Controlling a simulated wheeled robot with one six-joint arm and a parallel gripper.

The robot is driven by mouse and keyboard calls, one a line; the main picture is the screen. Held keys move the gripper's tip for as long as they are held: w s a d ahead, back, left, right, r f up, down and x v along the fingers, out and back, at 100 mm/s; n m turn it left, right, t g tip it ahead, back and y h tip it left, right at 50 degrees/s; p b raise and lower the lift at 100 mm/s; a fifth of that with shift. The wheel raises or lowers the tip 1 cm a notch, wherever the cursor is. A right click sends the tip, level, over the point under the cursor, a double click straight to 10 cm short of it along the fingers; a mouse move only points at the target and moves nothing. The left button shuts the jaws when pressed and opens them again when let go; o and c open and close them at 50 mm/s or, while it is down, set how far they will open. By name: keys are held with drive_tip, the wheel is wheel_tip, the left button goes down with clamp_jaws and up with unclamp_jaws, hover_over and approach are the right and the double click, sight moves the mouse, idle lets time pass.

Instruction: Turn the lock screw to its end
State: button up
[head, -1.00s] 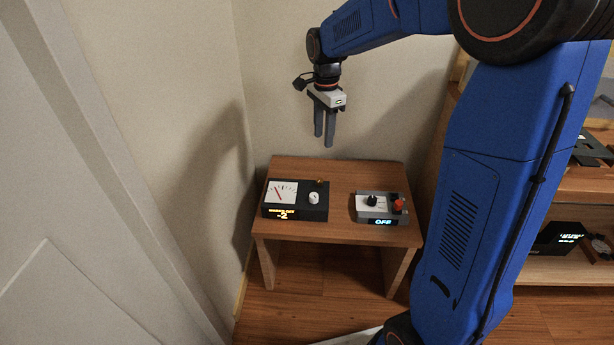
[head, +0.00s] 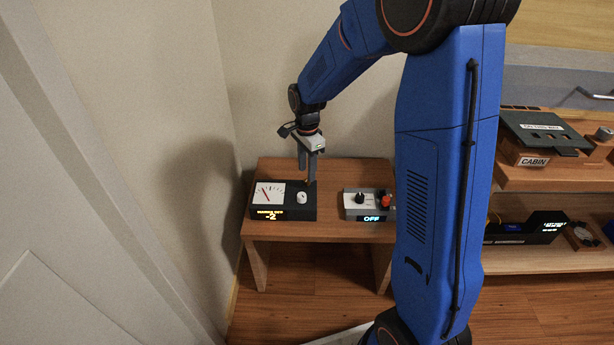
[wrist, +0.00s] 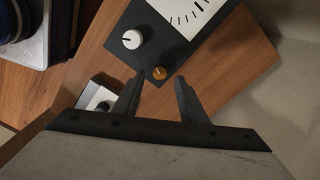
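A small brass lock screw (wrist: 159,73) stands on the dark panel box (wrist: 122,62), close to its edge. In the wrist view it shows between the tips of my gripper (wrist: 160,77), which is open with a gap on both sides. In the head view my gripper (head: 308,175) points down at the back right of the same box (head: 283,212); the fingers hide most of the screw. How far the tips are above the screw I cannot tell. The box carries a white dial with a red needle (head: 268,193), a white knob (head: 302,197) and a yellow display reading -2.
The box stands on a small wooden table (head: 330,228). To its right is a grey switch box (head: 352,206) with a black knob, a red button and a display reading OFF. Walls are close behind and left. A wooden shelf with more panels (head: 540,133) stands at the right.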

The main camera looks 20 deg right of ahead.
sight(307, 182)
drive_tip(key=shift+f, duration=1.75)
drive_tip(key=shift+c, duration=0.6)
clamp_jaws()
drive_tip(key=shift+n, duration=0.3)
